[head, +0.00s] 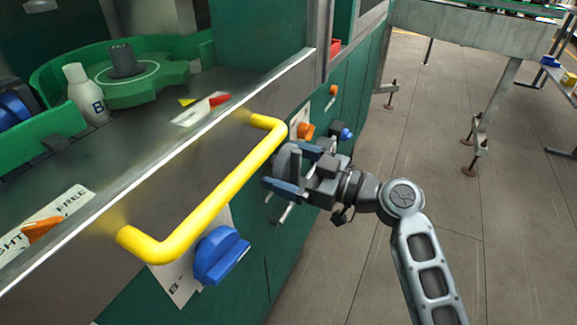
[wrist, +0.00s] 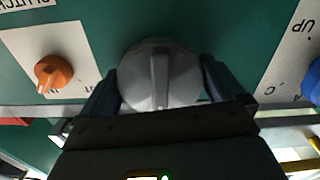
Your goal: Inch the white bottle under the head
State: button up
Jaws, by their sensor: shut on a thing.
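The white bottle (head: 87,93), marked with a dark "B", stands upright on the grey deck at the left in the head view, beside the green star wheel (head: 140,85). No head above the bottle can be made out in these frames. My gripper (head: 282,172) is at the green front panel, well to the right of the bottle. In the wrist view my gripper (wrist: 165,78) has one finger on each side of a round grey knob (wrist: 158,62) and is shut on it. The knob's raised bar stands about upright in that view.
A yellow rail (head: 215,195) runs along the front, left of my gripper. A blue knob (head: 218,255) sits below it. An orange knob (wrist: 53,73) is left of the grey knob in the wrist view. Open floor (head: 520,220) lies to the right.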

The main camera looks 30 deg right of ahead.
aim_at(299, 172)
jog(key=m, duration=0.5)
jog(key=shift+a+f+m, duration=0.1)
jog(key=shift+m, duration=0.3)
jog(key=m+p, duration=0.1)
jog(key=m, duration=0.4)
jog(key=shift+s, duration=0.1)
jog(key=m+p, duration=0.3)
jog(key=m, duration=0.3)
jog(key=shift+m+p, duration=0.4)
jog(key=m+p, duration=0.3)
jog(key=m, duration=0.2)
jog(key=shift+m+p, duration=0.3)
jog(key=shift+m, duration=0.1)
jog(key=o, duration=0.7)
jog(key=shift+c, duration=0.2)
jog(key=shift+b+v, duration=0.65)
jog(key=shift+v, duration=3.2)
